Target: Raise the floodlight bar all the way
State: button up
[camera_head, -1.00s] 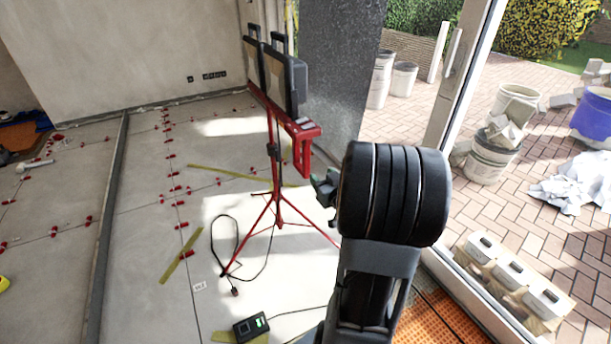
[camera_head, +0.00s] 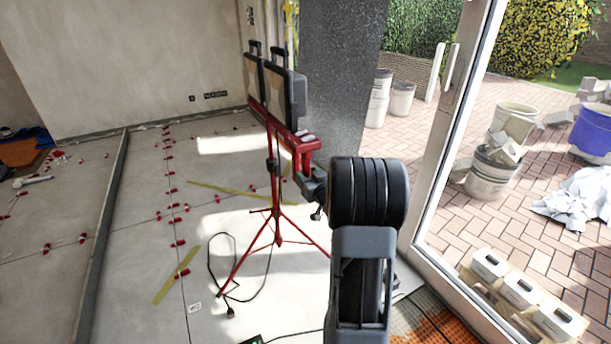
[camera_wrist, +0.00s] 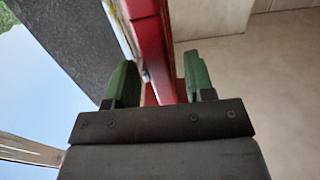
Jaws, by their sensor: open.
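The floodlight bar (camera_head: 262,117) is a red beam on top of a red tripod (camera_head: 277,225), with two dark floodlights (camera_head: 286,97) standing on it. Its near end has a red bracket hanging down. My gripper (camera_head: 312,190) is at that near end, partly hidden by my own wrist in the head view. In the wrist view, the two green fingertips of my gripper (camera_wrist: 162,88) are apart, with the red bar (camera_wrist: 150,40) passing between and beyond them. I cannot tell whether either finger touches it.
A dark pillar (camera_head: 340,90) stands just behind the bar. The glass door frame (camera_head: 445,140) is to the right. A cable (camera_head: 225,265) lies by the tripod's feet, and yellow tape (camera_head: 178,273) and red tile clips mark the floor.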

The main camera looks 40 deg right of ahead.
jog(key=shift+w+d, duration=0.1)
jog(key=shift+w, duration=0.7)
jog(key=shift+c, duration=0.4)
grip_shut()
